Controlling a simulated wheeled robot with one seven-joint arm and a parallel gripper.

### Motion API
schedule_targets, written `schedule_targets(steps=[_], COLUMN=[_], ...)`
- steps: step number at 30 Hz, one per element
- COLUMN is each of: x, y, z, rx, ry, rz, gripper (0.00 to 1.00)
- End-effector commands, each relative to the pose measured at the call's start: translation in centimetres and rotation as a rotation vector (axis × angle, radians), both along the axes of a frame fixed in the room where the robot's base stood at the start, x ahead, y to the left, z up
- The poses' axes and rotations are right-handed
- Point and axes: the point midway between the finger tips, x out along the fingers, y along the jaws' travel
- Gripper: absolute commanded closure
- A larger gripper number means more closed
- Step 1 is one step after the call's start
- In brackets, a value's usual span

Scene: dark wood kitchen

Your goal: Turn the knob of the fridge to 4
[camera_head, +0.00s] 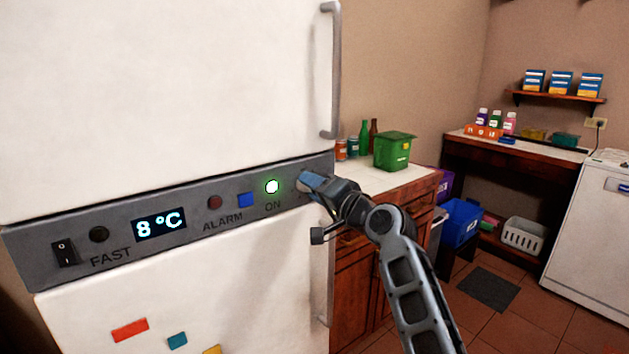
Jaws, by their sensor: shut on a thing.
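The white fridge (160,90) stands at the left with a grey control panel (190,196) across its middle. The panel display (160,223) reads 8 °C. A green lamp (272,187) above the word ON is lit. My gripper (308,183) is at the panel's right end, shut on what appears to be the knob. The gripper hides the knob and most of its markings.
The upper door handle (335,70) rises close above my gripper. A wooden counter (385,182) with a green bin (394,150) and bottles stands right of the fridge. Tiled floor lies beyond, with a dark mat (488,289) and a white appliance (590,235).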

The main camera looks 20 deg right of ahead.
Motion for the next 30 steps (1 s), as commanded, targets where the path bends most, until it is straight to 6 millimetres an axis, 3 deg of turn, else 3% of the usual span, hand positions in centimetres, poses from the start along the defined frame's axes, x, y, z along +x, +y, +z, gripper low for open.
schedule_targets(steps=[18,30], x=[-0.01,-0.02], y=[-0.05,-0.05], z=[-0.08,-0.30], rx=[0.545,0.776], ry=[0.182,0.256], rz=[-0.002,-0.002], gripper=[0.90,0.90])
